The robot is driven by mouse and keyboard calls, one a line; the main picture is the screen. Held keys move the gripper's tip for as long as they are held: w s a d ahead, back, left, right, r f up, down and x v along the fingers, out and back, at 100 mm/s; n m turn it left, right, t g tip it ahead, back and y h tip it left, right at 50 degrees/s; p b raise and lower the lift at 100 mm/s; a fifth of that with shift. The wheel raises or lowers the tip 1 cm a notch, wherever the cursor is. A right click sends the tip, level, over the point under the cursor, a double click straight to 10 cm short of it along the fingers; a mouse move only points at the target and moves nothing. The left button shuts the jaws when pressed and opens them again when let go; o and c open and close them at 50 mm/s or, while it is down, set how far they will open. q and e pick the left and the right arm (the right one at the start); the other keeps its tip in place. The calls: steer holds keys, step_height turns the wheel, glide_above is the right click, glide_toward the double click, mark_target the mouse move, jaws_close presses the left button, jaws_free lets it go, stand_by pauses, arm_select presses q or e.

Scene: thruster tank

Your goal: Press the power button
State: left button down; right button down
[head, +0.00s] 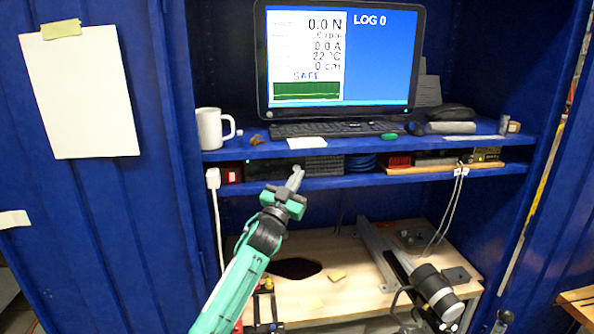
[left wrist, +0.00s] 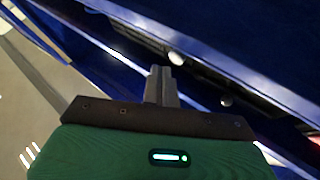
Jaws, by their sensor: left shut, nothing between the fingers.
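My left gripper (head: 296,174) is shut and empty in the head view. Its fingertips are in front of a dark device (head: 260,170) on the lower shelf. In the left wrist view the shut fingers (left wrist: 162,72) point toward a dark panel with a pale round knob (left wrist: 176,58) just beyond the tips and a second round knob (left wrist: 226,101) to the right. A lit red rocker switch (head: 232,176) is left of the device. I cannot tell which of these is the power button, nor whether the fingers touch the panel.
A monitor (head: 340,60) showing "SAFE" and "LOG 0", a keyboard (head: 325,129) and a white mug (head: 213,128) are on the upper shelf. A white plug (head: 213,178) hangs at the left shelf edge. A wooden bench (head: 340,295) with a grey frame is below.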

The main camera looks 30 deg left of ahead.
stand_by(0.9)
stand_by(0.6)
arm_select(q)
steer(key=shift+w+a, duration=0.25)
steer(key=shift+w, duration=0.05)
steer(key=shift+w+a, duration=0.2)
steer(key=shift+w, duration=0.1)
stand_by(0.7)
steer(key=shift+s+d, duration=0.1)
steer(key=shift+s, duration=0.05)
steer(key=shift+s+d, duration=0.4)
steer(key=shift+s, duration=0.1)
